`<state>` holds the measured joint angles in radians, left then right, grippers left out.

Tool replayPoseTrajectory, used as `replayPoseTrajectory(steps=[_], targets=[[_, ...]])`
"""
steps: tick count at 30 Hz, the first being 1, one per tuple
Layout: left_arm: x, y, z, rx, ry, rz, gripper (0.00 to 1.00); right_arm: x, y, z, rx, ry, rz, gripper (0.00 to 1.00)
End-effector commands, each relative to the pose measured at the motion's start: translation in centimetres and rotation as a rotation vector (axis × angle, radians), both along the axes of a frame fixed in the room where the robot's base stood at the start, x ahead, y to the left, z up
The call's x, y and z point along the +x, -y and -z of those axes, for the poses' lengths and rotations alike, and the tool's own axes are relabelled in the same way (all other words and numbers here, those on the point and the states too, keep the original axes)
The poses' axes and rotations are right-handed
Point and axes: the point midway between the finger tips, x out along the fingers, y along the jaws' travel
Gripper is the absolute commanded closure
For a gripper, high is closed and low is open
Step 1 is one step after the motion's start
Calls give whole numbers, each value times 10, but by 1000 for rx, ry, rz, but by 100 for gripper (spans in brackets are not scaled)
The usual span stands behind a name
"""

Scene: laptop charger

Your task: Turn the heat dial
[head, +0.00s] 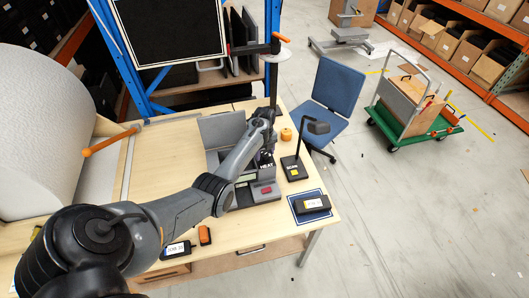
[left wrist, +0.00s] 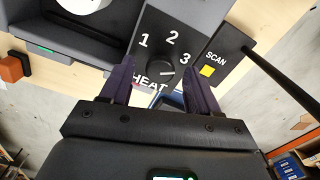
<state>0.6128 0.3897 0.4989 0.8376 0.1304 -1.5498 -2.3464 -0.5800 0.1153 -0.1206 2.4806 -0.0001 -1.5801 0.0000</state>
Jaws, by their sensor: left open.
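The black heat panel (left wrist: 152,42) shows in the left wrist view, with white numbers 1, 2, 3 and the word HEAT. The dark round dial (left wrist: 154,72) sits below the numbers, with a small white mark that seems to point right, toward the 3. My left gripper (left wrist: 158,74) is open, one finger on each side of the dial, with nothing held. Whether the fingers touch it cannot be told. In the head view, my left gripper (head: 265,152) is over the HEAT label (head: 266,165), and my arm hides most of the panel. My right gripper is out of view.
A black SCAN stand (head: 292,170) with a yellow square is close to the right of the panel. A grey device with a red button (head: 266,191) is in front. A black box lies on a blue-edged mat (head: 296,207). An orange block (head: 205,235) sits near the table's front edge.

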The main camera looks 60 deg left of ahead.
Motion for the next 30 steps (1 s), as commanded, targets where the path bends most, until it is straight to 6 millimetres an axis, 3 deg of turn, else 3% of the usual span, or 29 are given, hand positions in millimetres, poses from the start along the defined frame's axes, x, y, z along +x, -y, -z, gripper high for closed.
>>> replayPoseTrajectory(steps=[10,21,30], targets=[[0,0,3,0,0,0,39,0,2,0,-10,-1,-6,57],[0,0,3,0,0,0,94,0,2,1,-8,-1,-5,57],[0,0,2,-1,0,-33,95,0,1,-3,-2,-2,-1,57]])
